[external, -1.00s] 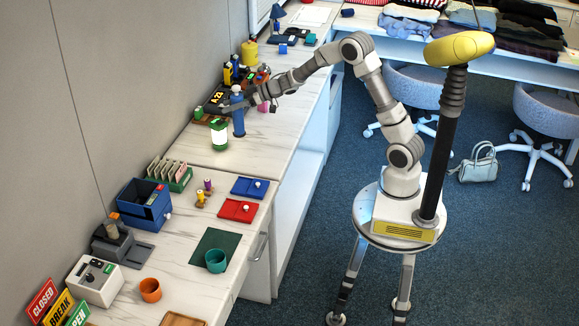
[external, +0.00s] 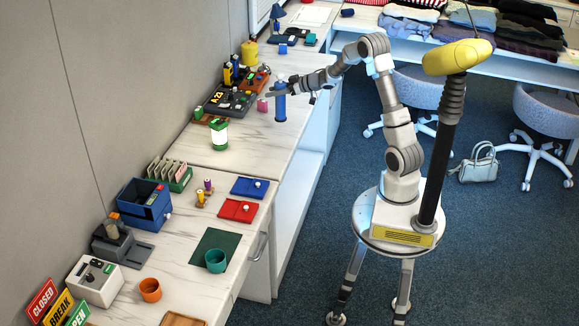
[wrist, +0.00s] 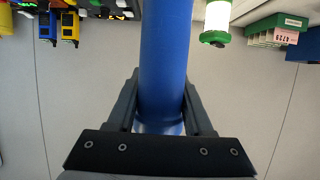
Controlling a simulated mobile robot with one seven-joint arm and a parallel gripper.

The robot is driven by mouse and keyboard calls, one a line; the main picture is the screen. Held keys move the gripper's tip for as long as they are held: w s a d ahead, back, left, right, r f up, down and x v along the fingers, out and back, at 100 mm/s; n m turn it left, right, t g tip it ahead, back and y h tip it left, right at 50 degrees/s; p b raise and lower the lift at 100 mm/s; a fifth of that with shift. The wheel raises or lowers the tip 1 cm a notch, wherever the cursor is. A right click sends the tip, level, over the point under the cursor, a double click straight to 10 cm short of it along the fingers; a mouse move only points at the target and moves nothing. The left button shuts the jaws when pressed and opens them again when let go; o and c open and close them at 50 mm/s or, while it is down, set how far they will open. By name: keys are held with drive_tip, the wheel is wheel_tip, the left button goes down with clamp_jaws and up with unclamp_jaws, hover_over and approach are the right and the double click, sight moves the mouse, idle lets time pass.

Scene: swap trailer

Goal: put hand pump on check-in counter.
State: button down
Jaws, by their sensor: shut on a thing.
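The hand pump appears to be the blue upright cylinder (external: 280,105) at the end of my arm in the external view. My gripper (external: 279,90) is shut on its upper part. In the wrist view, the blue body (wrist: 166,50) stands between both fingers of my gripper (wrist: 160,100), and its far end runs out of the frame. The pump is over the rear section of the white marbled counter (external: 255,145), near its right edge. I cannot tell whether its base touches the top. Which section is the check-in counter is not marked.
A green-and-white lantern (external: 219,134) stands on the counter left of the pump. A dark control panel (external: 228,100) and a small pink item (external: 262,105) are close behind it. The front section holds a blue box (external: 145,203), red tray (external: 238,210) and cups. Bare counter lies between lantern and right edge.

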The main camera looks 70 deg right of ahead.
drive_tip(key=w+a+f+b, duration=0.3)
drive_tip(key=w+f, duration=0.2)
drive_tip(key=f, duration=0.2)
drive_tip(key=shift+w+a+f, duration=0.2)
drive_tip(key=shift+a+f, duration=0.1)
drive_tip(key=shift+f, duration=0.1)
drive_tip(key=shift+f+b, duration=0.15)
drive_tip(key=shift+b, duration=0.2)
drive_tip(key=shift+c, duration=1.5)
unclamp_jaws()
drive_tip(key=shift+f, duration=0.1)
